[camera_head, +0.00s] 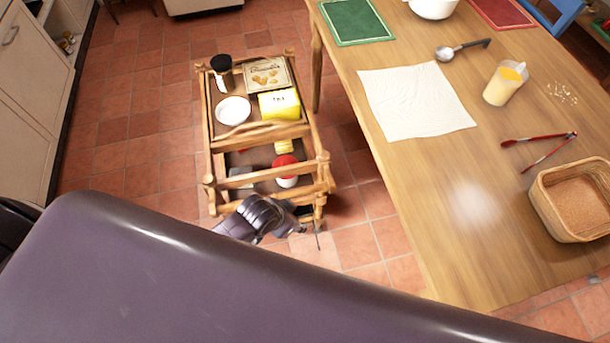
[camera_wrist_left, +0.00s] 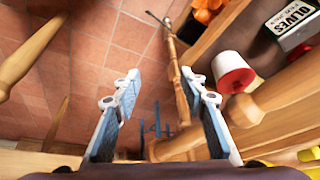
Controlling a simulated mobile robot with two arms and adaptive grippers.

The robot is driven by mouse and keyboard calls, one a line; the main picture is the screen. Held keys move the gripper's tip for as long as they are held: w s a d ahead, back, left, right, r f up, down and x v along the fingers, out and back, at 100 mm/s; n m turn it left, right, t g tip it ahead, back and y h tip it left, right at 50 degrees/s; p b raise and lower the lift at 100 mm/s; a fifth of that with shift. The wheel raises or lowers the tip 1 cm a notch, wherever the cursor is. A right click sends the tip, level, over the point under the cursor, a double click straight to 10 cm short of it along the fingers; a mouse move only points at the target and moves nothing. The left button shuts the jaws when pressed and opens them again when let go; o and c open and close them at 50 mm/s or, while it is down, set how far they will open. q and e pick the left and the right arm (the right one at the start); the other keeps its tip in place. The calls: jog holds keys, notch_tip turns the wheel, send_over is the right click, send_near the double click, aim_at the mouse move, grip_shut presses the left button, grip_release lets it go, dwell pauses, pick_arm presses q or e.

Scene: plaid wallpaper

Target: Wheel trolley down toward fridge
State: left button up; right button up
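The wooden trolley (camera_head: 207,150) stands on the tiled floor left of the table, its near end toward me. Its top holds a black-lidded jar, a white bowl, a picture tin and a yellow box. A red-topped container is on the lower shelf. My left gripper (camera_head: 302,222) is at the trolley's near end, partly hidden by my arm. In the left wrist view the left gripper (camera_wrist_left: 165,92) has its fingers apart, with a wooden trolley post (camera_wrist_left: 180,88) near the right fingertip. I cannot tell whether it touches. My right gripper is not in view. I cannot make out a fridge.
A long wooden table (camera_head: 400,170) runs close along the trolley's right side. Pale cabinets (camera_head: 38,85) line the left wall. Open tiled floor (camera_head: 135,110) lies left of the trolley and beyond it. My own dark body part covers the foreground.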

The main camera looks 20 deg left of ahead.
pick_arm(q)
jog(key=w+d+r+m+h+p, duration=0.1)
jog(key=d+r+m, duration=0.15)
jog(key=r, duration=0.55)
jog(key=d+r+m+h, duration=0.1)
jog(key=d+r, duration=0.3)
jog(key=r, duration=0.4)
jog(key=m+y, duration=0.1)
jog(key=m, duration=0.2)
send_near(313, 188)
jog(key=f, duration=0.1)
jog(key=x, duration=0.8)
jog(key=shift+w+d, duration=0.2)
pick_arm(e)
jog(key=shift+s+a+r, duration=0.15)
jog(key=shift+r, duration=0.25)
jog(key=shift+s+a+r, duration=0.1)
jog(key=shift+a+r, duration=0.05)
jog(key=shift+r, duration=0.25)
pick_arm(q)
grip_shut()
